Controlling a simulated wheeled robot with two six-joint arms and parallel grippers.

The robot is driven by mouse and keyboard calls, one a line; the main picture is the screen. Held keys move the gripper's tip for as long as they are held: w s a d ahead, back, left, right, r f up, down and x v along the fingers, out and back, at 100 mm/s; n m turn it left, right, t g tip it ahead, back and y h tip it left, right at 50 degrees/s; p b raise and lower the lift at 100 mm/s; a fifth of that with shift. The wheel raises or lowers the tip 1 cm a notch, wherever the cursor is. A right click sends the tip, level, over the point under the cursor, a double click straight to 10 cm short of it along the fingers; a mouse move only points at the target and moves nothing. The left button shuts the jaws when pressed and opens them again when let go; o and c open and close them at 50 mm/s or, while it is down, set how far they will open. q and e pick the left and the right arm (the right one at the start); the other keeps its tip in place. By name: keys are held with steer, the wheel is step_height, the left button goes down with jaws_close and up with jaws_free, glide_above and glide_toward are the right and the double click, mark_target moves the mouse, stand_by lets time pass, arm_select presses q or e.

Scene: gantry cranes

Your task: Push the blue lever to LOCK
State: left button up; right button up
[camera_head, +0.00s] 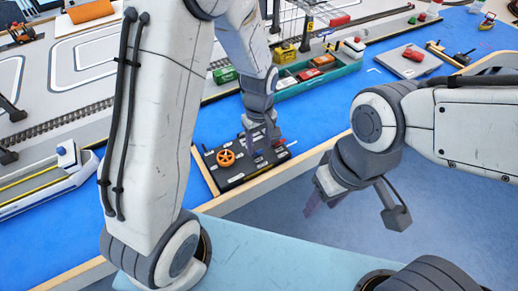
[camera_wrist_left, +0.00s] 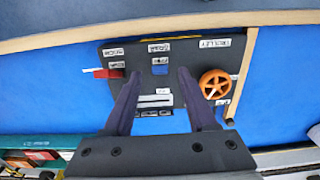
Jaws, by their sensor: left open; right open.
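The dark control panel (camera_head: 235,181) lies on the blue table near its front edge, with an orange wheel (camera_head: 226,158) and a red lever (camera_head: 279,142). My left gripper (camera_head: 262,150) points down over the panel, open. In the left wrist view its spread fingers (camera_wrist_left: 158,75) reach over the panel (camera_wrist_left: 130,88), with a small blue piece (camera_wrist_left: 160,70) between the tips. It may be the blue lever; contact cannot be told. The labels, including any LOCK mark, are too blurred to read surely. My right gripper (camera_head: 352,212) is open and empty, off the table's front edge.
The red lever (camera_wrist_left: 103,73) and orange wheel (camera_wrist_left: 214,84) flank the fingers in the left wrist view. A white toy ship (camera_head: 45,180) lies to the left. A wooden rim (camera_head: 290,177) edges the table.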

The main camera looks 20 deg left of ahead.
mark_target(258, 153)
arm_select(q)
steer(key=shift+f, duration=1.55)
jaws_close()
steer(key=shift+r, duration=0.1)
